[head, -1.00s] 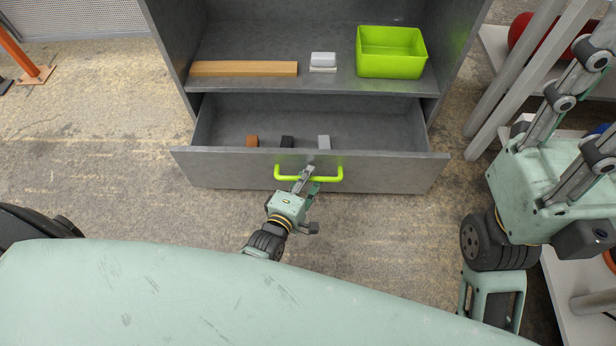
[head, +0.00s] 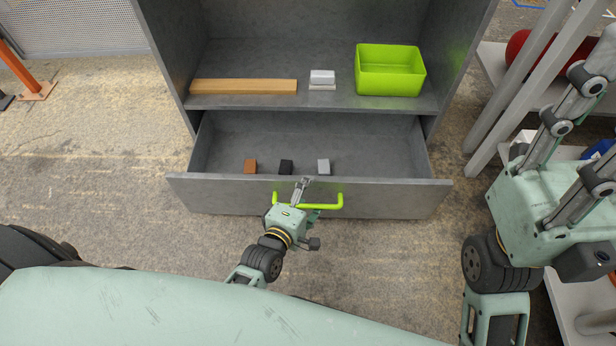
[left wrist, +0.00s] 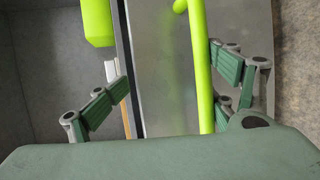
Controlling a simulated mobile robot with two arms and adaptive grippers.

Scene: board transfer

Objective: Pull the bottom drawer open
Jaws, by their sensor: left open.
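The bottom drawer (head: 225,196) of the grey cabinet is pulled well out, so its inside shows from above. Its bright green bar handle (head: 328,206) is on the front panel. My left gripper (head: 305,186) is at the handle, a little left of the handle's middle. In the left wrist view the fingers (left wrist: 168,85) are spread apart. The handle (left wrist: 201,75) and the edge of the drawer front (left wrist: 160,85) lie between them. The handle is close to the right-hand finger; contact is unclear. My right gripper (head: 585,130) is at the right edge, its fingertips cut off or unclear.
Brown (head: 250,167), black (head: 286,167) and grey (head: 323,166) blocks lie in the drawer. The shelf above holds a wooden plank (head: 243,87), a white item (head: 322,78) and a green bin (head: 390,72). A table with grey legs (head: 515,95) stands right. Floor before the drawer's left side is clear.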

